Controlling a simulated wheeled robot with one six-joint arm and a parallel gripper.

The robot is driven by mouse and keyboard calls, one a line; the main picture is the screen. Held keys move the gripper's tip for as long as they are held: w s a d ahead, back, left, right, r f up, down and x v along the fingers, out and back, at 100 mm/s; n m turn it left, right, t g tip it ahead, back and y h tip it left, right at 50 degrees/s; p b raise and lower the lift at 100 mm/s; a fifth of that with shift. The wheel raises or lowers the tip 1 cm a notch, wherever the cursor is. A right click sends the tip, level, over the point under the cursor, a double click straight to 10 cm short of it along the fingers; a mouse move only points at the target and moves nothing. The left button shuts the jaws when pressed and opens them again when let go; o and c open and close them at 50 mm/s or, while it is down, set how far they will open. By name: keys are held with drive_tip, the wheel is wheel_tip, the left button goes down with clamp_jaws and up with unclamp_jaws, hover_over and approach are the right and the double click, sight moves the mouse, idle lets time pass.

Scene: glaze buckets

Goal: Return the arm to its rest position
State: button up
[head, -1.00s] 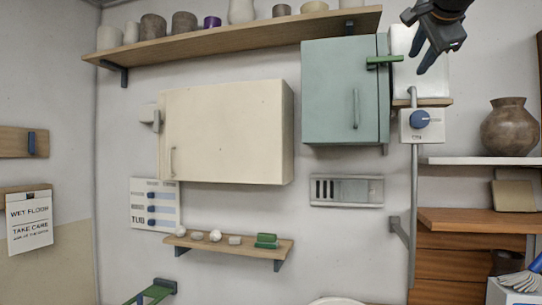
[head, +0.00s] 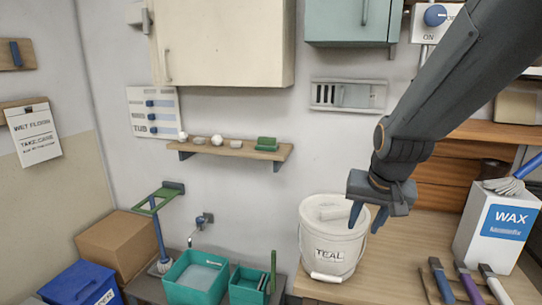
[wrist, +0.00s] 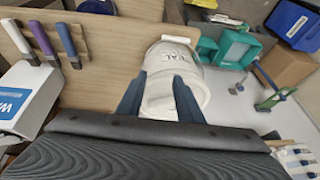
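My gripper (head: 364,218) is at the right of the head view, at the end of my arm, which reaches in from the upper right. Its two fingers are spread with nothing between them, so it is open and empty. In the head view it overlaps the right side of a white lidded bucket (head: 322,262) marked TEAL. In the wrist view both fingers (wrist: 160,95) show apart, with the bucket (wrist: 188,60) beyond them. Whether the fingers touch the bucket cannot be told for sure; they look above it.
A white WAX box (head: 497,240) and several coloured-handled tools (head: 470,283) share the wooden worktop. Left of the bucket are teal tubs (head: 195,280), a cardboard box (head: 117,243) and a blue bin (head: 85,285). A small shelf (head: 235,149) and cream cabinet (head: 222,40) are on the wall.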

drive_tip(key=s+a+f+n+g, duration=0.2)
drive_tip(key=s+f+n, duration=0.1)
drive_tip(key=s+f, duration=0.6)
wheel_tip(320, 180, down, 11)
drive_tip(key=g+b, duration=0.1)
drive_tip(key=b, duration=0.9)
drive_tip(key=shift+s+a+r, duration=0.15)
drive_tip(key=shift+a+r, duration=0.05)
drive_tip(key=shift+a, duration=0.05)
